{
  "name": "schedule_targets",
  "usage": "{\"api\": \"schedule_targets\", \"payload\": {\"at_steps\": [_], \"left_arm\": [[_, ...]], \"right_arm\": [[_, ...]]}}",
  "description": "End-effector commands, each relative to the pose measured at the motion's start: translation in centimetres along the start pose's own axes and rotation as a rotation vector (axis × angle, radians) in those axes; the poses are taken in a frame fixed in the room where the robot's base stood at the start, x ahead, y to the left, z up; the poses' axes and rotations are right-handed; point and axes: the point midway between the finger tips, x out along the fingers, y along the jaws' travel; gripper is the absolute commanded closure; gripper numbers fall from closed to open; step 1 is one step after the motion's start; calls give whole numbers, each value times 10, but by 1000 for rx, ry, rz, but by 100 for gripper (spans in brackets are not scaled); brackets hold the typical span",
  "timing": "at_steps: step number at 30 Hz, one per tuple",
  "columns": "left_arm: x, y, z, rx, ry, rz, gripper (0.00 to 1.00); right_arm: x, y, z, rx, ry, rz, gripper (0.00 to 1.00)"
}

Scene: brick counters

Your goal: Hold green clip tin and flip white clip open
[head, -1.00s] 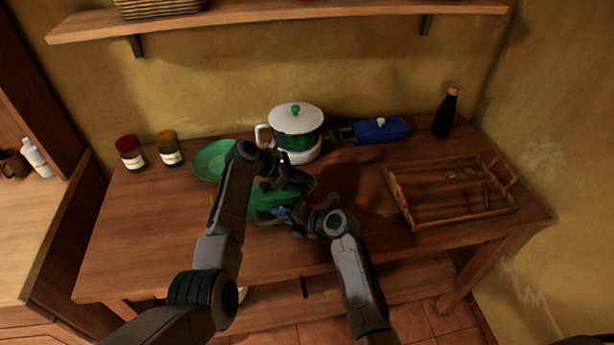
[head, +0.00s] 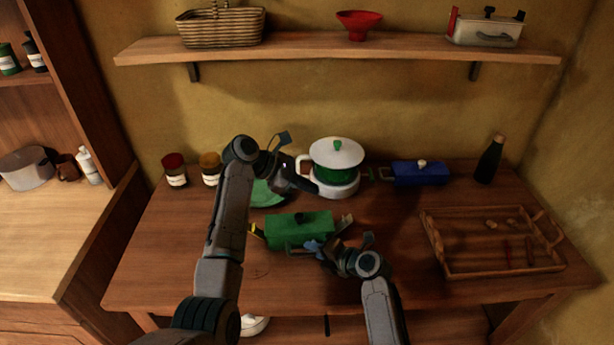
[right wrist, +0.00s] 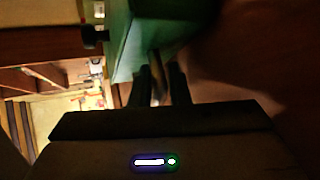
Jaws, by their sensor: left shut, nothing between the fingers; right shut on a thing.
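The green clip tin (head: 298,230) sits on the table in the head view, a dark knob on its lid. A yellow clip (head: 256,230) sticks out at its left end. The white clip (head: 345,223) shows as a small pale piece at its right end; I cannot tell its exact angle. My right gripper (head: 320,247) is shut on a part at the tin's front. The right wrist view shows a thin pale piece between the fingers (right wrist: 158,88), against the green wall. My left gripper (head: 306,185) is shut and empty, behind and above the tin, apart from it.
A green plate (head: 266,195) lies partly hidden behind my left arm. A white-and-green lidded pot (head: 337,165) and a blue tin (head: 418,175) stand at the back. Two jars (head: 174,170) stand back left. A wooden tray (head: 485,268) and dark bottle (head: 490,160) are at right.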

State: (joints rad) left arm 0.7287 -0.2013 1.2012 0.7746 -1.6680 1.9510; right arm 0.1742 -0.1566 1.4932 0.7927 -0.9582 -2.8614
Motion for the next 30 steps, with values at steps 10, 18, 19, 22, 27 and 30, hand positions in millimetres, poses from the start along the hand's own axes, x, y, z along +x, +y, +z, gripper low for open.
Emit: {"api": "schedule_targets", "payload": {"at_steps": [10,18,19,22,27,30], "left_arm": [[-1,0,0,0,0,1,100],[-1,0,0,0,0,1,100],[-1,0,0,0,0,1,100],[-1,0,0,0,0,1,100],[-1,0,0,0,0,1,100],[-1,0,0,0,0,1,100]], "right_arm": [[0,-2,-1,3,3,-4,71],[0,-4,-1,1,2,-6,59],[0,-4,-1,1,2,-7,59],[0,-4,-1,1,3,-8,59],[0,-5,-2,1,3,-9,59],[-4,-6,-1,0,2,-10,59]]}}
